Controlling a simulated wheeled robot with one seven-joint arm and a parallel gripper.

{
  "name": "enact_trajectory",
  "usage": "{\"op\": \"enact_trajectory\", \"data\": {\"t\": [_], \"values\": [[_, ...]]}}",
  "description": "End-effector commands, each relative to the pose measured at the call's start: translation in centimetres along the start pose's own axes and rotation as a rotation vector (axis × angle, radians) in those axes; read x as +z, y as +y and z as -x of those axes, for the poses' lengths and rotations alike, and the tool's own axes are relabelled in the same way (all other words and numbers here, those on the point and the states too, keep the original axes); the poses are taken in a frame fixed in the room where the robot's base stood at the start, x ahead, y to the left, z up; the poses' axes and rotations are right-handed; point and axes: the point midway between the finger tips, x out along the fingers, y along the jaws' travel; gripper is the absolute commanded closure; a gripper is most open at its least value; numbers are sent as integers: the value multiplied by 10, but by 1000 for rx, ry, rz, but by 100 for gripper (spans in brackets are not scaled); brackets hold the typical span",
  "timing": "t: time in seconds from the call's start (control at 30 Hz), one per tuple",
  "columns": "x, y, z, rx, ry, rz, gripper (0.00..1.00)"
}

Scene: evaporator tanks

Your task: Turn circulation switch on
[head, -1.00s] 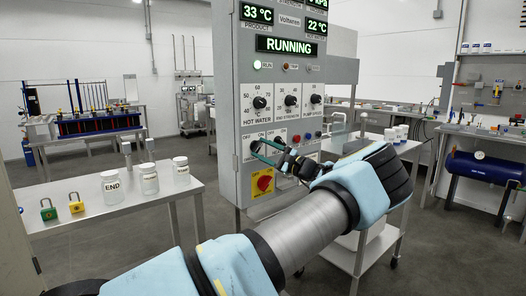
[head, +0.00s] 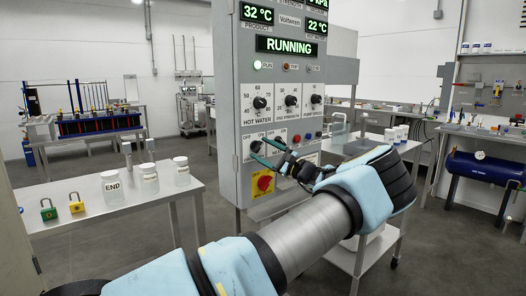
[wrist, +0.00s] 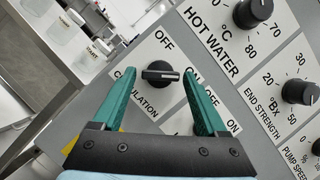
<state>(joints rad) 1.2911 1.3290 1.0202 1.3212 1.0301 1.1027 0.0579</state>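The circulation switch (wrist: 160,74) is a black knob on the grey panel, with OFF and ON printed around it. In the wrist view its white pointer mark faces the ON side. In the head view the switch (head: 256,146) is partly behind my fingers. My gripper (wrist: 161,80) is open, with one green finger on each side of the knob and nothing held. It also shows in front of the panel in the head view (head: 264,152). I cannot tell whether the fingers touch the knob.
The panel (head: 228,100) reads RUNNING with a green lamp lit. Hot water (wrist: 252,12) and end strength (wrist: 298,91) knobs sit close by. A red-and-yellow switch (head: 263,184) is below. A table with jars (head: 112,186) and padlocks (head: 49,209) stands left.

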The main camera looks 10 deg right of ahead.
Motion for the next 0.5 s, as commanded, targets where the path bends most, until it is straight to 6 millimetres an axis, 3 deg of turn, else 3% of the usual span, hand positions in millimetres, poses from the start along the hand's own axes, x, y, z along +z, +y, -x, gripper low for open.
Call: {"op": "enact_trajectory", "data": {"t": [0.1, 0.33, 0.5], "values": [[0, 0, -1, 0, -1, 1, 12], [1, 0, 0, 0, -2, 2, 12], [-1, 1, 16, -1, 0, 1, 12]]}}
